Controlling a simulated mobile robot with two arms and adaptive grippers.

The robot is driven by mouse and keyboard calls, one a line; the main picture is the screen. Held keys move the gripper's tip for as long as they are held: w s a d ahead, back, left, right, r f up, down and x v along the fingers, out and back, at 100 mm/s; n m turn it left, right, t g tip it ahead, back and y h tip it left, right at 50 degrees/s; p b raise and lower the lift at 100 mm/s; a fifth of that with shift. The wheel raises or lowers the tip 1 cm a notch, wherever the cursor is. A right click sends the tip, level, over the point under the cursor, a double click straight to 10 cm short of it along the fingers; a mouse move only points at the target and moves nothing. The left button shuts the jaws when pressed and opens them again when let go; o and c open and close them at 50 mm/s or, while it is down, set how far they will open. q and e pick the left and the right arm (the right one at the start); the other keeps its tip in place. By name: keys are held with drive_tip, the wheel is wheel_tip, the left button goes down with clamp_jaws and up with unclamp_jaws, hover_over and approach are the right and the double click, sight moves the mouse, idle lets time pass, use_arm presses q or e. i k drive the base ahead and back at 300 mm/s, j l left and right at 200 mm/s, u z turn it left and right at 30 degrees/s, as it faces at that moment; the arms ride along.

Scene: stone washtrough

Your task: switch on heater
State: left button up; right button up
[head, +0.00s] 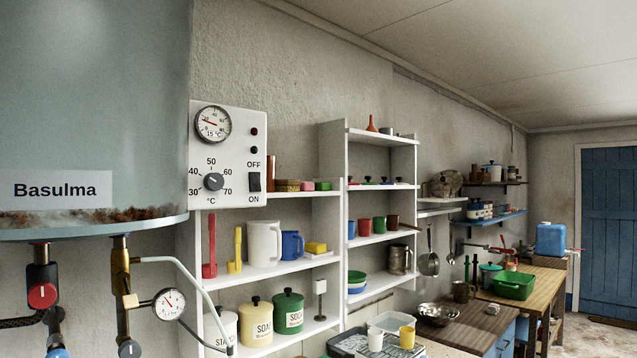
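The heater (95,110) is a large pale grey-blue tank labelled Basulma at the left of the head view, with rust along its lower rim. Beside it on the right is a white control panel (229,160). A black rocker switch (254,182) sits at the panel's lower right, with OFF above and ON below. I cannot tell which way it is tipped. A dark temperature knob (213,181) is to its left. A round thermometer (213,124) reads about 15 °C. Two small indicator lamps (254,131) look dark. Neither gripper is in view.
Pipes with a red valve knob (42,296) and a pressure gauge (169,304) hang below the tank. White shelves (330,232) with mugs and canisters stand right of and below the panel. The space in front of the panel looks clear.

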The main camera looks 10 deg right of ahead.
sight(255, 185)
drive_tip(key=i+l+z, duration=0.1)
drive_tip(key=z, duration=0.35)
drive_tip(key=i+l+z, duration=0.15)
drive_tip(key=l+z, duration=0.25)
drive_tip(key=j, duration=0.1)
